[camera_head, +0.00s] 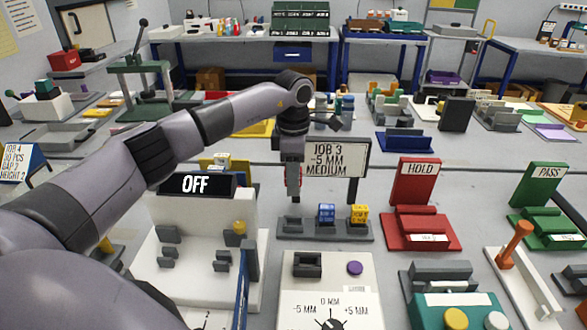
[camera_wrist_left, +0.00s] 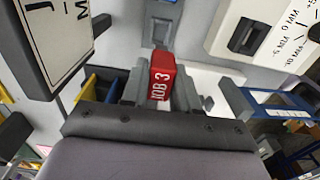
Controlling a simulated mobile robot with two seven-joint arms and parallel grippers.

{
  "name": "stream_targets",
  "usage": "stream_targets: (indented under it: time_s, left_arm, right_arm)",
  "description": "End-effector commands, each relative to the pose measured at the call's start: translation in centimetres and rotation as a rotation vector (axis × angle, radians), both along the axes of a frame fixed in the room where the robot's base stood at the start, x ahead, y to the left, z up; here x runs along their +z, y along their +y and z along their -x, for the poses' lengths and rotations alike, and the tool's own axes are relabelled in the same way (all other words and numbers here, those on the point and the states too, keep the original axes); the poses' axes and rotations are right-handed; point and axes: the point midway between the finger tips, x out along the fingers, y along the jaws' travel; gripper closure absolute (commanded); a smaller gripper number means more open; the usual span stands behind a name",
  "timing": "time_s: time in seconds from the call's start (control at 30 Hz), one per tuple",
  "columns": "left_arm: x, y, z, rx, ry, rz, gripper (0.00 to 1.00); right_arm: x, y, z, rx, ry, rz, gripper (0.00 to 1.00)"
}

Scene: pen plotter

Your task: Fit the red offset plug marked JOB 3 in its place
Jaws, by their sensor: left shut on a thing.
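My left gripper (camera_head: 293,190) is shut on the red plug, above the left end of the grey rack (camera_head: 340,236). In the left wrist view, the red plug (camera_wrist_left: 162,78) marked JOB 3 sits between the fingers of my left gripper (camera_wrist_left: 158,90). A blue plug (camera_head: 326,213) and a yellow plug (camera_head: 360,213) stand in the rack; its left end is bare. In front of the rack is a white panel (camera_head: 292,285) with a black socket (camera_head: 307,265), a purple button (camera_head: 355,268) and a dial. The socket also shows in the left wrist view (camera_wrist_left: 243,36). My right gripper is not in view.
A sign (camera_head: 338,158) reading JOB 3, -5 MM, MEDIUM stands behind the rack. A white machine (camera_head: 170,250) with an OFF display (camera_head: 197,184) is to the left. A red HOLD stand (camera_head: 415,183) and a green PASS stand (camera_head: 545,185) are to the right.

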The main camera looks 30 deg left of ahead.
Motion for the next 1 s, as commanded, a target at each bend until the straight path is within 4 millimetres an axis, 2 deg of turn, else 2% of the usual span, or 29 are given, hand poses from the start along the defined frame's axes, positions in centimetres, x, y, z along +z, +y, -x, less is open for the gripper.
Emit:
stream_targets:
  time_s: [0.03, 0.53, 0.8, 1.0]
  left_arm:
    - [-0.8, 0.0, 0.0, 0.000, 0.001, 0.001, 1.00]
    - [-5.7, 0.0, 0.0, 0.000, 0.000, 0.000, 1.00]
    - [-7.5, 0.0, 0.0, -0.001, 0.000, 0.000, 1.00]
    - [-7.7, 0.0, 0.0, -0.001, 0.000, 0.000, 1.00]
  right_arm:
    - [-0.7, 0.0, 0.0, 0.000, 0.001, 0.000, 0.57]
    - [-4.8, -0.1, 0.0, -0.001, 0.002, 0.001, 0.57]
    - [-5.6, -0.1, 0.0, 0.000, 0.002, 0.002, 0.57]
    - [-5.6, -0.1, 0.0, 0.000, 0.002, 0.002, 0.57]
